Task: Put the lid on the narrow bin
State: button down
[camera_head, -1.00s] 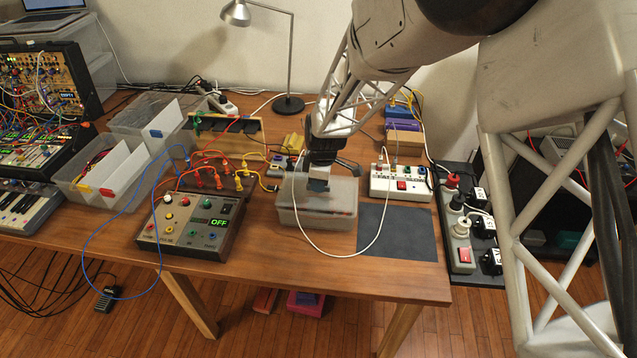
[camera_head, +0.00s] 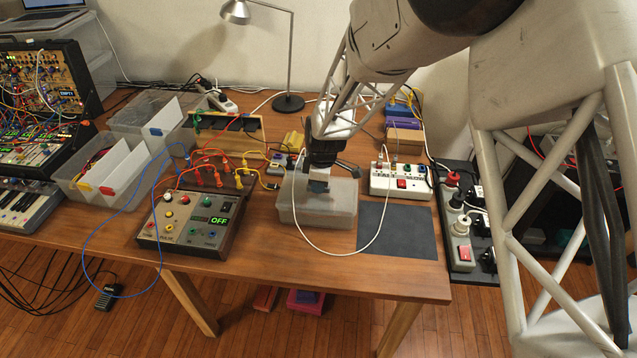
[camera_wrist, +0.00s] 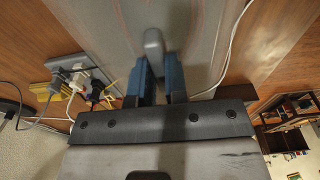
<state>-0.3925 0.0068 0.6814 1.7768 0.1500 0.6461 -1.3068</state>
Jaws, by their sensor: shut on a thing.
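A translucent grey bin (camera_head: 318,217) stands on the table in the head view, left of a dark mat. A pale translucent lid (camera_head: 342,194) lies over its top. Any small gap between lid and rim is too fine to tell. My gripper (camera_head: 318,186) points down over the lid's middle. In the wrist view, the blue fingers of my gripper (camera_wrist: 158,70) are shut on the grey lid knob (camera_wrist: 153,42). The lid (camera_wrist: 205,25) fills the upper middle there, with faint reddish lines on or through it. The bin's far side is partly hidden by my gripper.
Two open translucent bins with white dividers (camera_head: 122,168) stand at left. A control box (camera_head: 195,225) with cables is left of the lidded bin. A white switch box (camera_head: 400,181) and the dark mat (camera_head: 398,231) are at right. A white cable loops in front of the bin.

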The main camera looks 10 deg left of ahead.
jog(key=shift+f, duration=0.3)
jog(key=c, duration=1.1)
grip_release()
jog(key=shift+o, duration=0.2)
jog(key=shift+d+r, duration=0.2)
jog(key=shift+r, duration=1.75)
jog(key=shift+d+r, duration=0.2)
jog(key=shift+r, duration=1.75)
